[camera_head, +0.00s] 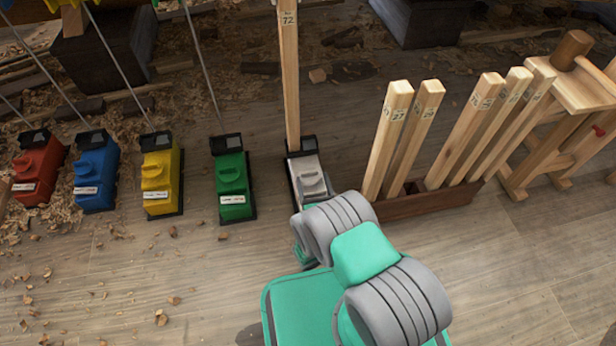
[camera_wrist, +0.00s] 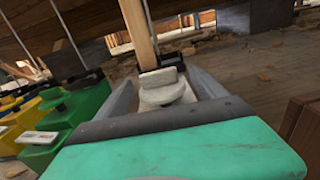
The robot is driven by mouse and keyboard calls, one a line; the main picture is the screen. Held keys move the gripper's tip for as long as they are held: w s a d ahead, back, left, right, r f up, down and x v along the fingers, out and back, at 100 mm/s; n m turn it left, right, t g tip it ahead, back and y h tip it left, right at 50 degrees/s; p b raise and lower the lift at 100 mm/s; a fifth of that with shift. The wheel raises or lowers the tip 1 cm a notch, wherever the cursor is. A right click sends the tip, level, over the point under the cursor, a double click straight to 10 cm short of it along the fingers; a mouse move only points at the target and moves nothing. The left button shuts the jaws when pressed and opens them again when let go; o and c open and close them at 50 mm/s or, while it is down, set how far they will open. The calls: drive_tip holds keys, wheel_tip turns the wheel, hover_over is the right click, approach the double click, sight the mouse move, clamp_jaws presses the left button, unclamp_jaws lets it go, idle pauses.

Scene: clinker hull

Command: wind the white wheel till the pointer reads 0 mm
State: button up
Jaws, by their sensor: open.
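The white jack (camera_head: 309,170) stands at the right end of a row of coloured jacks, with a wooden prop (camera_head: 290,80) marked 72 rising from it. Its white wheel (camera_wrist: 163,93) faces me in the wrist view. My gripper (camera_wrist: 163,84) is open, with one grey finger on each side of the wheel. I cannot tell whether either finger touches it. In the head view my arm covers the lower front of the white jack. No pointer or millimetre scale can be made out in either view.
Green (camera_head: 232,184), yellow (camera_head: 161,180), blue (camera_head: 96,170) and red (camera_head: 39,170) jacks stand to the left. A wooden rack (camera_head: 430,204) of loose props is close on the right, beside a wooden trestle (camera_head: 570,90). Wood shavings litter the floor; the front right floor is clear.

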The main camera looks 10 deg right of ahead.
sight(310, 175)
drive_tip(key=shift+s+a+f+n, duration=0.2)
drive_tip(key=shift+s+f+n, duration=0.05)
drive_tip(key=shift+n, duration=0.05)
drive_tip(key=w+b, duration=0.5)
drive_tip(key=w, duration=0.2)
drive_tip(key=shift+w+d+f, duration=0.1)
drive_tip(key=shift+w, duration=0.35)
drive_tip(key=shift+r, duration=0.2)
drive_tip(key=c, duration=1.4)
